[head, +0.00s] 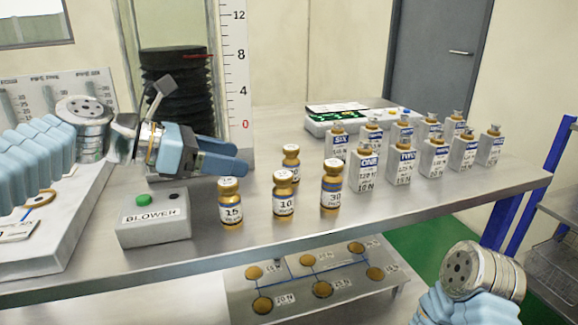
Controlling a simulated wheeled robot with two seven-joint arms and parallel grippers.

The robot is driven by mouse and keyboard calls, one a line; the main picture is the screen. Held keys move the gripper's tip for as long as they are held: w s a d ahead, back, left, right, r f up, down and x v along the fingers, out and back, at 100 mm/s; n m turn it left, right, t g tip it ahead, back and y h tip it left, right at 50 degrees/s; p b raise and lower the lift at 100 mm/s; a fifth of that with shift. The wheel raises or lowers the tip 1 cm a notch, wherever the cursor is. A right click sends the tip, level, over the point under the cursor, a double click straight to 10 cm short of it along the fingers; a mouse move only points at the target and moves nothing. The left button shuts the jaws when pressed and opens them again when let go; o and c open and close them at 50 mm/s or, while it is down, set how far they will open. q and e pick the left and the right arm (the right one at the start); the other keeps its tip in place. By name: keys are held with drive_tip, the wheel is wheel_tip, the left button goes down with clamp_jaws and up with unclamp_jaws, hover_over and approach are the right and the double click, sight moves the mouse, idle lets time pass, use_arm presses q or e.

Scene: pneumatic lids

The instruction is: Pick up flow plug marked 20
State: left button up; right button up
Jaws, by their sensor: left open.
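Several gold-capped flow plugs with white labels stand upright on the steel bench. The front ones read 15 (230,203), 10 (284,194) and 30 (331,188). Another gold plug (291,160) stands behind the 10 plug, which partly hides it; I cannot read its number. No label that I can read shows 20. My left gripper (240,159) is open and empty, with its blue fingers pointing right, to the left of the rear plug and behind the 15 plug. My right gripper is out of view; only part of my right arm shows at the lower right.
A blower box (153,232) with a green button is at the front left. Black bellows (177,90) and a numbered scale (236,70) stand behind my left gripper. Several labelled weights (365,172) stand at right. A lower shelf panel (235,290) holds gold discs.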

sight(292, 169)
use_arm(q)
drive_tip(key=shift+w+a+f, duration=0.1)
drive_tip(key=shift+a, duration=0.1)
drive_tip(key=x, duration=0.8)
drive_tip(key=shift+w+d+f, duration=0.15)
drive_tip(key=shift+d+f, duration=0.05)
drive_tip(key=shift+d, duration=0.1)
drive_tip(key=x, duration=0.5)
drive_tip(key=shift+w+a, duration=0.1)
drive_tip(key=shift+w, duration=0.25)
drive_tip(key=shift+c, duration=0.5)
drive_tip(key=c, duration=1)
drive_tip(key=shift+c, duration=0.5)
drive_tip(key=shift+r, duration=0.1)
